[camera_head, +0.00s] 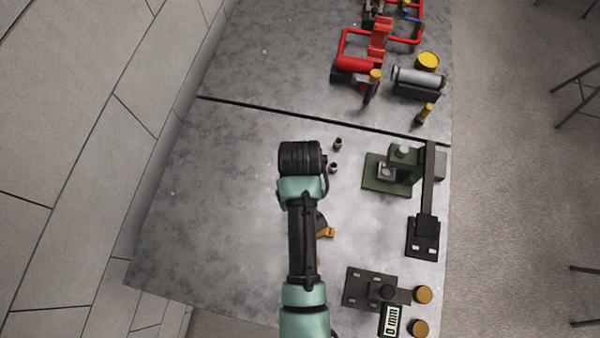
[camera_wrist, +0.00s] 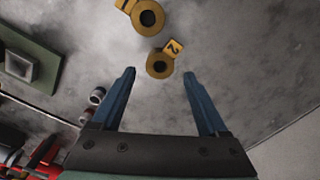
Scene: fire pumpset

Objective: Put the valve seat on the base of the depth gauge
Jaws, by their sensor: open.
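Two brass rings, each with a dark central hole and a yellow tag, lie on the table in the wrist view. The nearer brass ring (camera_wrist: 159,66) has a tag marked 2, and the farther brass ring (camera_wrist: 148,18) is at the top edge. I cannot tell which is the valve seat. My gripper (camera_wrist: 159,74) is open and empty, with the nearer ring just beyond and between its fingertips in the picture. My arm partly hides brass pieces (camera_head: 327,232) in the head view. The depth gauge, with a "0 mm" display (camera_head: 391,320) and dark flat base (camera_head: 361,285), is at lower right.
A green press-like stand (camera_head: 385,183) with a long dark bar (camera_head: 429,185) is at right. Two small dark cylinders (camera_head: 337,144) stand near my wrist. Brass discs (camera_head: 423,295) are beside the gauge. Red pipework (camera_head: 352,62) is at the back. The table's left is clear.

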